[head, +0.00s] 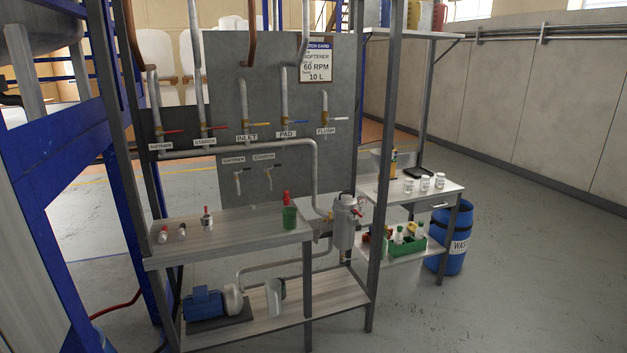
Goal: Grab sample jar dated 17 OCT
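Three small white jars stand in a row on the grey side table at the right: a left jar (408,186), a middle jar (424,182) and a right jar (440,181). They have marks on their fronts, but the writing is too small to read, so I cannot tell which is dated 17 OCT. Neither of my grippers shows in the head view.
The side table (385,191) also holds a dark tray (419,172). A green crate (404,247) of bottles sits on its lower shelf, beside a blue waste drum (456,240). A workbench (245,229) with small bottles stands left. Floor at front right is clear.

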